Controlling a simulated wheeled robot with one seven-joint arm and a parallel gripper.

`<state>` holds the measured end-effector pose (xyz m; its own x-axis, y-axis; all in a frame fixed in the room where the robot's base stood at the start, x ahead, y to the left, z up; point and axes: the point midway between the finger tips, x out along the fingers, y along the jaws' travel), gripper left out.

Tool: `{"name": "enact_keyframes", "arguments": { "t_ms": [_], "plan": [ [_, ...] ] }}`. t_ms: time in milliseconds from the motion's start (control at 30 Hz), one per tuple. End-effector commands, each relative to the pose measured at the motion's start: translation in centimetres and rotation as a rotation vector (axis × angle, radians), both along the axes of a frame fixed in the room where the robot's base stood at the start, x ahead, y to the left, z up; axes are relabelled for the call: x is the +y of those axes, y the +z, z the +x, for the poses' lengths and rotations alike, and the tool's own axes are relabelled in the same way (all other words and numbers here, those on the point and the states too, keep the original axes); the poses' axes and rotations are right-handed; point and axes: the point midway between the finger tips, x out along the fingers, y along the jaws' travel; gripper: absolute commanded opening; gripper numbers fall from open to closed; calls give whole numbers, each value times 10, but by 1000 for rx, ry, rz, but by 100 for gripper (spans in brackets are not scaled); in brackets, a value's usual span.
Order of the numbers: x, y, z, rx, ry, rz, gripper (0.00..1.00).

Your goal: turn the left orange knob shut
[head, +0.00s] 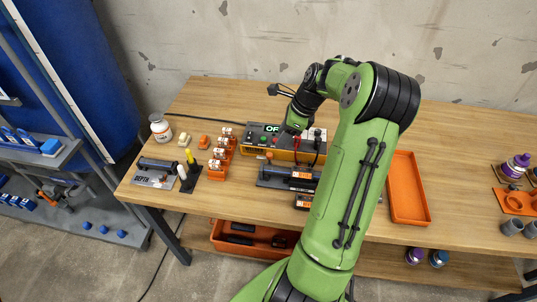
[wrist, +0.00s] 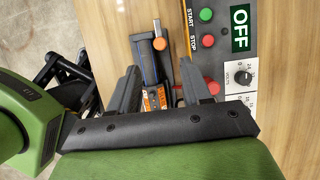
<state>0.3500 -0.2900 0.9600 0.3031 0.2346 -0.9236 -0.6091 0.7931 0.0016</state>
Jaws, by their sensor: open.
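An orange knob (wrist: 159,43) stands on the dark pipe fixture (wrist: 146,60) in the wrist view. In the head view a small orange knob (head: 269,156) shows at the left end of the same fixture (head: 287,177). A second orange knob is not clearly visible, as my arm covers part of the fixture. My gripper (wrist: 160,66) is open, with its two dark fingers on either side of the fixture in the picture. The knob lies beyond the fingertips. I see no contact, and the height between them cannot be told.
A control box (wrist: 223,62) with an OFF sign, green and red buttons and dials stands close to the right finger. An orange tray (head: 408,190) lies right of my arm. An orange rack (head: 220,160) and a white bottle (head: 160,128) stand at left.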

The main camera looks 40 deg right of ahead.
Motion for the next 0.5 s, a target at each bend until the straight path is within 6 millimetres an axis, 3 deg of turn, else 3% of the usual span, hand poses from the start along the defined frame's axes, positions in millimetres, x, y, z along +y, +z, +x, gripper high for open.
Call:
{"name": "enact_keyframes", "arguments": {
  "t_ms": [33,200,333,500],
  "plan": [
    [4,-17,4,2,4,2,48],
    [14,-54,16,1,3,2,48],
    [18,-73,23,1,3,1,48],
    [20,-80,26,0,2,-1,48]
  ]
}}
